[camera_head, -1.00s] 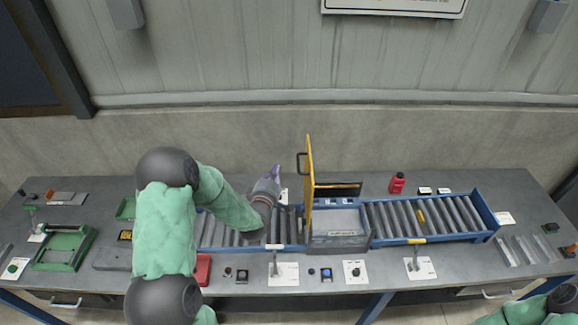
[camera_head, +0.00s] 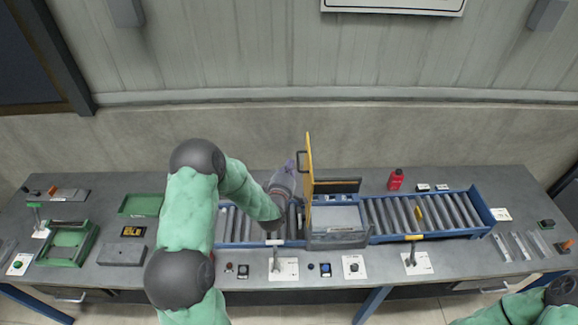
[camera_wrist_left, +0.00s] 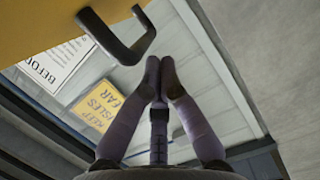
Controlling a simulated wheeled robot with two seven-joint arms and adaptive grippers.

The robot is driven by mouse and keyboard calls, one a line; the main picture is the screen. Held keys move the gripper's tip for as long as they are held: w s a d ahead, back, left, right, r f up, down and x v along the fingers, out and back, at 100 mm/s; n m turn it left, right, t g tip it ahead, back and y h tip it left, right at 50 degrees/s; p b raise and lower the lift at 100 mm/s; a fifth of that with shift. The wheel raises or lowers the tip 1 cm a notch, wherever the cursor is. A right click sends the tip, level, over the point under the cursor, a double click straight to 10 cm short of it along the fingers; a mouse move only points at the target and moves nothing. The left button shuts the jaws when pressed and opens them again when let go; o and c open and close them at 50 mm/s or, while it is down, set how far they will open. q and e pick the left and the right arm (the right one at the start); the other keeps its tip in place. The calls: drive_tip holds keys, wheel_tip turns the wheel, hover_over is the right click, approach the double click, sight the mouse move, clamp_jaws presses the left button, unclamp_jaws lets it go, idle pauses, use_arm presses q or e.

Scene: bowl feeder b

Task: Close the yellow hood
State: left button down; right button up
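The yellow hood (camera_head: 309,165) stands upright, raised on edge over the grey box (camera_head: 338,218) in the middle of the conveyor. Its dark handle (camera_head: 301,161) sticks out to the left. My left gripper (camera_head: 291,166) is just left of the hood, near the handle. In the left wrist view, the fingers (camera_wrist_left: 160,66) are together and empty. The yellow panel (camera_wrist_left: 55,25) and dark handle (camera_wrist_left: 127,45) are at upper left there, with a gap to the fingers. My right gripper is outside the views; only part of that arm shows at lower right.
Roller conveyor (camera_head: 425,215) with blue side rails runs on both sides of the box. Levers and buttons line the table's (camera_head: 460,258) front. A green tray (camera_head: 140,205) lies at left.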

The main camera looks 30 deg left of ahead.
use_arm(q)
drive_tip(key=shift+w+d, duration=0.1)
drive_tip(key=shift+d, duration=0.05)
drive_tip(key=shift+w+d+r+m+b, duration=0.2)
drive_tip(key=shift+w+d+m+b, duration=0.15)
drive_tip(key=shift+d, duration=0.2)
drive_tip(key=shift+w+d+r+m+b, duration=0.2)
drive_tip(key=shift+w+d+m, duration=0.1)
drive_tip(key=shift+d, duration=0.25)
drive_tip(key=w+d+f+m+g+y+b, duration=0.1)
drive_tip(key=w+d+f+m+b, duration=0.2)
drive_tip(key=d, duration=0.4)
drive_tip(key=w+d+m+g+b, duration=0.1)
drive_tip(key=w+d+m+g, duration=0.1)
drive_tip(key=w+d+m, duration=0.35)
drive_tip(key=w+d+f+m+g+y+b, duration=0.1)
drive_tip(key=w+d+f+b, duration=0.4)
drive_tip(key=d+f, duration=0.6)
wheel_tip(320, 180, down, 3)
drive_tip(key=w+m+y, duration=0.1)
drive_tip(key=m, duration=0.1)
drive_tip(key=shift+m+b, duration=0.3)
drive_tip(key=shift+m, duration=0.1)
drive_tip(key=shift+d+f, duration=0.1)
drive_tip(key=shift+f, duration=0.1)
